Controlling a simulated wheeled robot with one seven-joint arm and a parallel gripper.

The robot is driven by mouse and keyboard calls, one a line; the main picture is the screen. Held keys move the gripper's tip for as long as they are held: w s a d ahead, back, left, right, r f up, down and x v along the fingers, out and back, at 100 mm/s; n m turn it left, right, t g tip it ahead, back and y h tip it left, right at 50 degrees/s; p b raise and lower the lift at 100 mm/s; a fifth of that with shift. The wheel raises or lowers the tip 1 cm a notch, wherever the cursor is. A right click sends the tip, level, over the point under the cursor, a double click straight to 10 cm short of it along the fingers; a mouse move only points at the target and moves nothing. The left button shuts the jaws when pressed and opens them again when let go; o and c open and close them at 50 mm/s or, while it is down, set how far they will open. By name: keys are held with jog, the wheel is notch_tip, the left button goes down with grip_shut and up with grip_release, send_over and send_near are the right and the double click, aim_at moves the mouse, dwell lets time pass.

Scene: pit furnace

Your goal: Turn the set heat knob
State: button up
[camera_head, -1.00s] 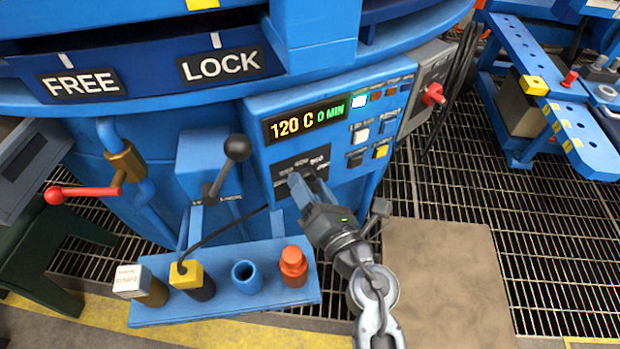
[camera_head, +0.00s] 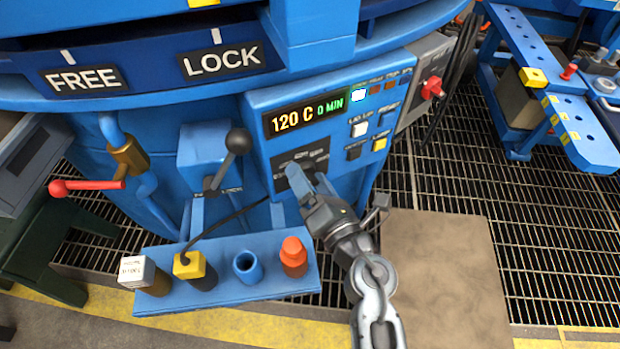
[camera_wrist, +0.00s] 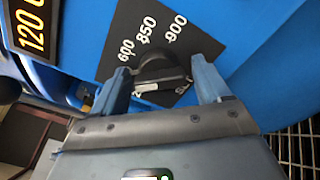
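The set heat knob (camera_wrist: 158,70) is dark and round with a flat bar across its front. It sits on a black dial plate (camera_wrist: 140,25) marked 600, 850 and 900 in the wrist view. My gripper (camera_wrist: 162,78) is at the knob, its blue fingers spread wide, one on each side. Contact between fingers and knob is not clear. In the head view my gripper (camera_head: 305,180) covers the knob and part of the dial plate (camera_head: 305,158). The display (camera_head: 306,116) above reads 120 C and 0 MIN.
Buttons (camera_head: 360,130) lie right of the display. A lever with a black ball (camera_head: 238,141) stands left of the dial. A blue shelf (camera_head: 220,290) with an orange-capped bottle (camera_head: 293,256) and a yellow-topped plug (camera_head: 190,266) is below. A red-handled valve (camera_head: 90,186) is farther left.

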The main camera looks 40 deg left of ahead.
jog(key=shift+o, duration=0.3)
jog(key=p+v, duration=0.2)
jog(key=v, duration=0.6)
dwell(0.4)
jog(key=s+d+r+n+t+h, duration=0.2)
jog(key=s+d+r+n+h, duration=0.25)
jog(key=s+d+n, duration=0.55)
jog(key=s+d+r+n+t+h, duration=0.35)
jog(key=s+d+n+h, duration=0.3)
jog(key=d+n, duration=0.7)
jog(key=s+d+r+n+t+h, duration=0.2)
jog(key=s+d+r+n+h, duration=0.25)
jog(key=s+d+n, duration=0.7)
notch_tip(320, 180, up, 19)
jog(key=w+d+m+p, duration=0.1)
jog(key=w+d+p, duration=0.1)
jog(key=p, duration=1.6)
jog(key=shift+w+f+m+h, duration=0.15)
jog(key=shift+w+m+h, duration=0.2)
jog(key=shift+m, duration=0.05)
